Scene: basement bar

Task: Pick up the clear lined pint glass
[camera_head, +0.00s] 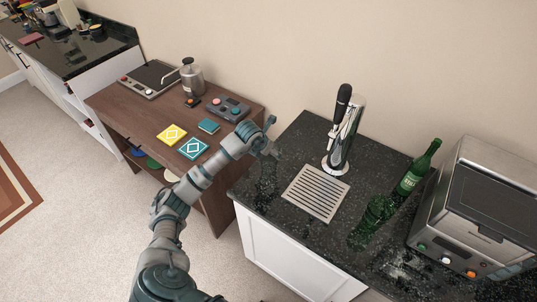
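My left gripper (270,136) is at the end of the arm that comes up from the bottom left. It is over the left edge of the black speckled counter (270,190), by the corner of the brown wooden table. Its fingers look spread apart, with nothing clearly visible between them. I cannot make out the clear lined pint glass for certain; a see-through glass would be hard to tell against the dark counter near the fingers. My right gripper is not in view.
A chrome beer tap (345,135) stands behind a slotted drip tray (317,192). A green bottle (418,168) stands right, near a dark green object (371,221). A steel oven (480,205) fills the right end. Coasters (193,148) lie on the wooden table (140,125).

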